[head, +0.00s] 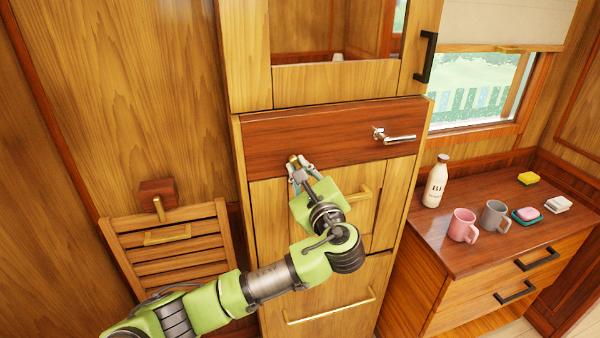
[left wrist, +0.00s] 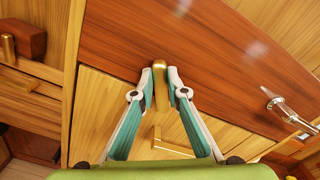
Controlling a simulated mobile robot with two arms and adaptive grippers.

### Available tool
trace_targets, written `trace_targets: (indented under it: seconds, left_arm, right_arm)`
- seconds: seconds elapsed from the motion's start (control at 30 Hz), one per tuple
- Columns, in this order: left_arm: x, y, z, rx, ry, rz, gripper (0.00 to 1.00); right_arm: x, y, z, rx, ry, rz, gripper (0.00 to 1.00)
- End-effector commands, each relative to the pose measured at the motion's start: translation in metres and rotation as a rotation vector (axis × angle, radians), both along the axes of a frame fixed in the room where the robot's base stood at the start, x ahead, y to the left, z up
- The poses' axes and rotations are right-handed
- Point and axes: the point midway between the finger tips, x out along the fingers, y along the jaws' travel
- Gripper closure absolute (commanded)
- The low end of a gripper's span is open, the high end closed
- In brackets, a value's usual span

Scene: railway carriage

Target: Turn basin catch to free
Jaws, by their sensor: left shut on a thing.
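The basin catch is a small brass bar (head: 293,159) at the lower edge of the dark red-brown panel (head: 330,132) on the tall cabinet. My left gripper (head: 300,168) reaches up to it from below and is shut on it. In the left wrist view the brass catch (left wrist: 160,72) stands roughly upright between the two fingertips (left wrist: 159,82), its rounded top showing. Its lower part narrows between the fingers. A silver lever handle (head: 395,137) sits at the panel's right, pointing sideways. My right gripper is not in view.
Below the panel are a light wood front with a brass handle (head: 358,194) and another brass handle (head: 330,307). A slatted folding seat (head: 172,250) with a brass catch (head: 158,208) is at left. A counter at right holds a bottle (head: 436,182), mugs (head: 463,225) and sponges.

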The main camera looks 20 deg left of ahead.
Motion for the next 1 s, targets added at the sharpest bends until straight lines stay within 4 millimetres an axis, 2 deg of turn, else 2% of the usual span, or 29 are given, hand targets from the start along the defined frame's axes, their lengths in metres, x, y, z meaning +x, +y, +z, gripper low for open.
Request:
trace_targets:
  seconds: [0.6,1.0]
  left_arm:
    - [-0.002,0.002,-0.008,-0.490,-0.328,0.001,1.00]
    - [-0.002,0.003,-0.010,-0.749,-0.502,0.002,1.00]
  right_arm:
    - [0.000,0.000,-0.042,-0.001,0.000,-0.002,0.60]
    - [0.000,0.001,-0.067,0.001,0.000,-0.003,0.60]
